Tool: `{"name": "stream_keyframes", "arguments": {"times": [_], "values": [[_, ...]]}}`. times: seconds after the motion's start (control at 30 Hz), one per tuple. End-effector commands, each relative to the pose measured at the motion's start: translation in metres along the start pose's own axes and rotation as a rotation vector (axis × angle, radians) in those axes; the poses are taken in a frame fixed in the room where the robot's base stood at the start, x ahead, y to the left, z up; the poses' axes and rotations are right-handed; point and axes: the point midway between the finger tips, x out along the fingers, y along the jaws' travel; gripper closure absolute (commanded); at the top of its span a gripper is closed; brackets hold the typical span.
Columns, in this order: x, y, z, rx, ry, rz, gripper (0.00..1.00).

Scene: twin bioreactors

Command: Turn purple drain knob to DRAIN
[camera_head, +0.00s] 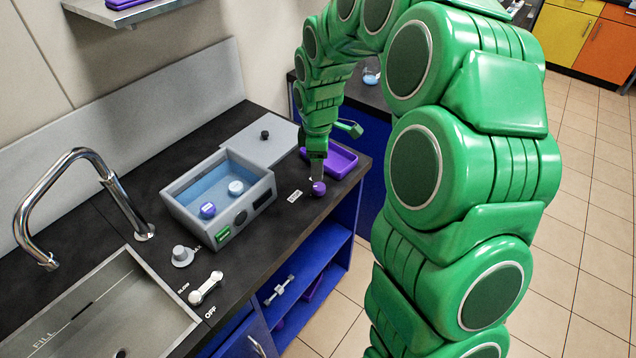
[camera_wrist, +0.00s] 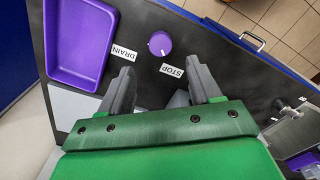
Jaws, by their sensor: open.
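The purple drain knob (camera_wrist: 160,43) sits on the dark counter, just beyond my fingertips in the wrist view. A small white mark on it lies on the side facing the STOP label (camera_wrist: 171,70). The DRAIN label (camera_wrist: 124,52) is to its left, towards the purple tray. My gripper (camera_wrist: 164,72) is open and empty, its two fingers spread apart, with the knob ahead of the gap. In the head view the knob (camera_head: 319,188) is near the counter's front edge, and my gripper (camera_head: 316,172) is just above and behind it, partly hiding that area.
A purple tray (camera_wrist: 80,75) lies close beside the knob. In the head view, a grey bath (camera_head: 185,210) with blue water holds a purple-topped and a white-topped item. A grey lid (camera_head: 245,146) lies behind. A sink and faucet (camera_head: 85,155) are at left.

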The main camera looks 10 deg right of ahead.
Motion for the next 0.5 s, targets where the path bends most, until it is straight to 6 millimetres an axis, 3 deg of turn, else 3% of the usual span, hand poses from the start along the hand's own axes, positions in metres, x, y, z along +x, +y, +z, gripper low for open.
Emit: {"name": "stream_keyframes", "arguments": {"times": [0.17, 0.5], "values": [[0.012, -0.001, 0.0, 0.0, -0.001, -0.002, 0.37], [0.059, -0.002, 0.001, 0.001, -0.002, -0.007, 0.37]]}}
